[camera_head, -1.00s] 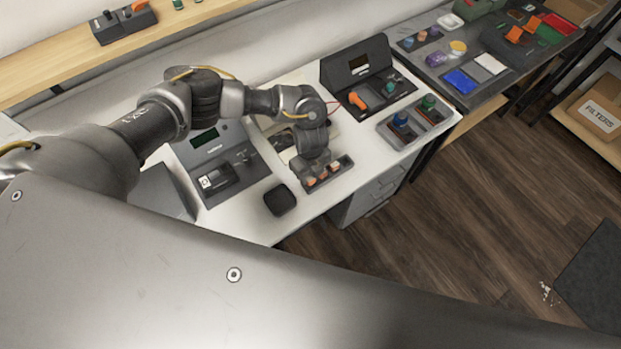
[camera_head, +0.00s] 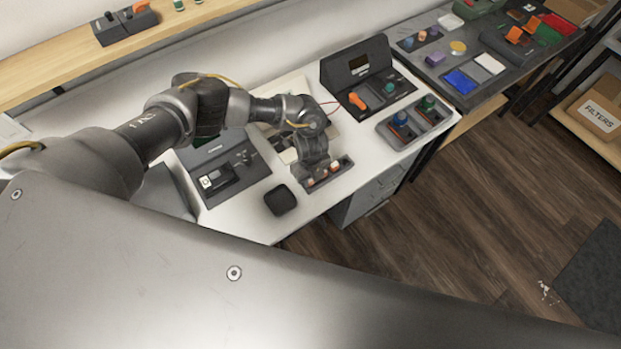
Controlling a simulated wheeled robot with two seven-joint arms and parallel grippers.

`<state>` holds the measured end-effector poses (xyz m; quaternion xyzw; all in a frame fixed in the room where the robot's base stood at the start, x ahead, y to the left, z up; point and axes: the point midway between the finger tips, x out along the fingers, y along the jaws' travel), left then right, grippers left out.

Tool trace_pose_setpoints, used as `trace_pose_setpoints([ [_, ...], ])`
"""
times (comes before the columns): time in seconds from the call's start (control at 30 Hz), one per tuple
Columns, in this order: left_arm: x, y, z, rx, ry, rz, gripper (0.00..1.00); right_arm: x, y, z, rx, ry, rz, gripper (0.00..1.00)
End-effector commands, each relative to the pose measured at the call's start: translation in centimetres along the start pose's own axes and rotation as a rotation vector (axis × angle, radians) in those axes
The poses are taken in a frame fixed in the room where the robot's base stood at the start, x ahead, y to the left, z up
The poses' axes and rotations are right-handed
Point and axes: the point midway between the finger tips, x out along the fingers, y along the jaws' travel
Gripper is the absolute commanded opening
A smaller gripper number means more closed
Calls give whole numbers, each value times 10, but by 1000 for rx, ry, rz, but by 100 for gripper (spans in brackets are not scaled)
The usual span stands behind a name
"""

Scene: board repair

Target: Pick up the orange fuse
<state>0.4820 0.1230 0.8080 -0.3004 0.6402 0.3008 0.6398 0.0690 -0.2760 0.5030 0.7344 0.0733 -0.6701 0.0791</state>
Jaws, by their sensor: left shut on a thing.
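A small grey tray (camera_head: 346,161) near the front edge of the white bench holds several small fuses, orange and pale in colour. One orange fuse (camera_head: 310,182) shows at the tray's left end, and a pale orange fuse (camera_head: 334,167) shows further right. My left gripper (camera_head: 320,170) points down over the tray's middle and is shut on a fuse there. The fingers and most of the held piece are hidden or too small to make out. My right gripper is out of view.
A black rounded box (camera_head: 280,199) sits left of the tray. A dark meter station (camera_head: 218,180) stands behind it. A grey tray (camera_head: 384,128) with blue and green knobs and a black panel unit (camera_head: 350,65) stand to the right. White bench shows between them.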

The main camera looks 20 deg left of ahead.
Motion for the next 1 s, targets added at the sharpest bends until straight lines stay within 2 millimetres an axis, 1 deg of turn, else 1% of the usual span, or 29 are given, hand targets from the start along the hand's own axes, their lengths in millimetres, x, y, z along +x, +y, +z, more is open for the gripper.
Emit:
trace_pose_setpoints([
  [0.17,-11,-1,0,0,2,-2,1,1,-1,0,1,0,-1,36],
  [0.3,-32,-1,1,2,0,-5,1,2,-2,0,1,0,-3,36],
  [0.37,-39,5,-6,5,3,-1,1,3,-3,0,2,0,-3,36],
  [0.47,-57,15,-17,6,3,-4,1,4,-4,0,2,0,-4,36],
  [0.63,-94,37,-38,9,0,-5,1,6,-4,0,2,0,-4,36],
  [0.8,-110,64,-66,11,-2,-3,1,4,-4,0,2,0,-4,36],
  [1.0,-123,87,-88,6,-1,-2,1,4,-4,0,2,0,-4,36],
])
